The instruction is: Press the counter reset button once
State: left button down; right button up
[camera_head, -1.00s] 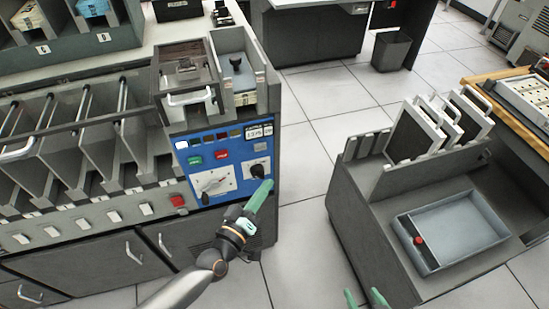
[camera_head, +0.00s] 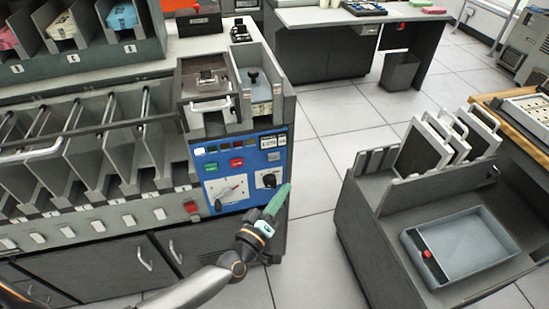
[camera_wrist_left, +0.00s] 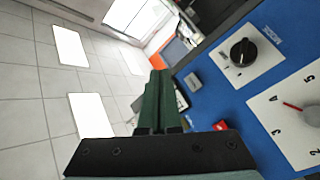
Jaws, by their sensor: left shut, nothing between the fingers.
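The blue control panel (camera_head: 240,165) is on the front of the grey machine. Near its top right is a small counter display (camera_head: 268,142). A small grey button (camera_head: 273,156) sits below the display, above a black rotary knob (camera_head: 269,181). In the left wrist view the grey button (camera_wrist_left: 193,82) lies between the knob (camera_wrist_left: 243,52) and my green fingers. My left gripper (camera_head: 287,188) is shut and empty, its tips by the panel's right edge, below and right of the button. I see no contact with the button. My right gripper is out of view.
A green button (camera_head: 210,168), a red button (camera_head: 237,163) and a large dial (camera_head: 228,192) share the panel. Card hoppers (camera_head: 205,95) stand above it. A grey cart with a tray (camera_head: 465,245) stands to the right, with open floor between.

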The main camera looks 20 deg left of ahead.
aim_at(274, 156)
pick_arm(q)
jog(key=w+a+b, duration=0.2)
jog(key=w+a, duration=0.2)
jog(key=w, duration=0.2)
jog(key=shift+w+a+b, duration=0.3)
jog(key=shift+w+b, duration=0.05)
jog(key=shift+b, duration=0.05)
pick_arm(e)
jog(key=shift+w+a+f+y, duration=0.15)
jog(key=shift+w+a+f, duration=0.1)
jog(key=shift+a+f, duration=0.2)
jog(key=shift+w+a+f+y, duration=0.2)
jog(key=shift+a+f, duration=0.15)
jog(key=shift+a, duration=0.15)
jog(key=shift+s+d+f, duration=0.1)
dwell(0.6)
pick_arm(q)
jog(key=shift+w, duration=0.1)
jog(key=shift+w+a, duration=0.25)
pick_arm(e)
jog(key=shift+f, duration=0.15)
